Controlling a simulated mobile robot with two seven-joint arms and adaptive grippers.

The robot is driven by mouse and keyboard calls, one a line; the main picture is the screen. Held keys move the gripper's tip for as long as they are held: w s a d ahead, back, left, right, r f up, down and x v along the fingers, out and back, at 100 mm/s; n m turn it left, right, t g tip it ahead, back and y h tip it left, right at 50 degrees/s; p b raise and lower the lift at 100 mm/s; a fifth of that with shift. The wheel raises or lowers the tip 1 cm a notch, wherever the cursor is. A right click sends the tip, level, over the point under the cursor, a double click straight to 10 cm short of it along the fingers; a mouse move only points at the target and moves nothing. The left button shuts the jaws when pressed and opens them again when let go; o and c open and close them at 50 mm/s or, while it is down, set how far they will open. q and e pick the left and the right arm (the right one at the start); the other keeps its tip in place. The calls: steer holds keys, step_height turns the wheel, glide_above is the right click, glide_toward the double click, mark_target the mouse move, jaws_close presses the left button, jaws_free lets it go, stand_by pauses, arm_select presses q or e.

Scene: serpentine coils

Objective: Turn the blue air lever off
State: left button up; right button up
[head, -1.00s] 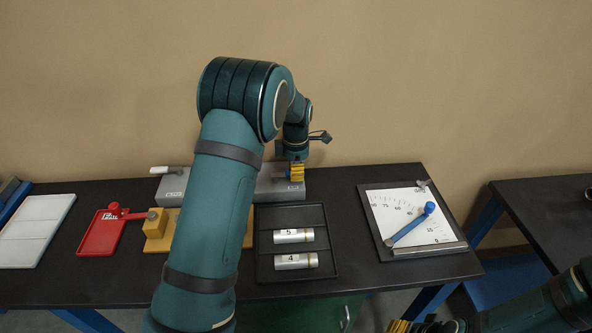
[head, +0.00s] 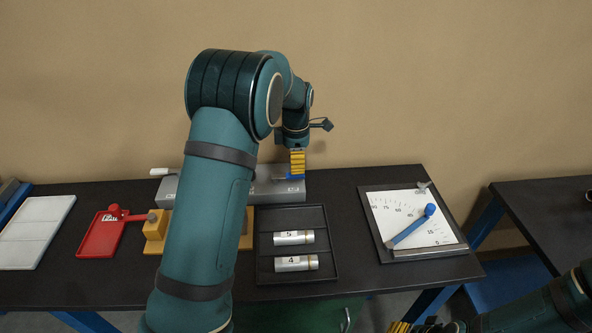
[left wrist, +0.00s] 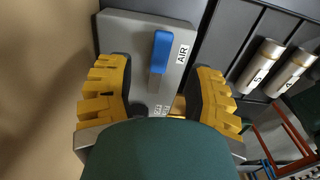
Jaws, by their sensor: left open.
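The blue air lever (left wrist: 161,50) sits on a grey block (left wrist: 123,30) beside an "AIR" label in the left wrist view. Its blue handle points toward the top of that view. In the head view a bit of blue (head: 296,177) shows just under my left gripper (head: 297,163). My left gripper is open, with its yellow fingers on either side of the lever's lower part in the left wrist view (left wrist: 158,92); I cannot tell whether they touch it. My right gripper (head: 400,327) is cut off at the bottom edge of the head view.
A white lever (head: 166,171) is at the block's left end. A black tray (head: 325,262) holds cylinders marked 5 and 4. A dial board with a blue pointer (head: 410,228) stands right. A red tray (head: 100,240) and white panel (head: 38,230) lie left.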

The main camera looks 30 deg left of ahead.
arm_select(q)
step_height(320, 180, up, 7)
steer(key=shift+r, duration=0.2)
stand_by(0.6)
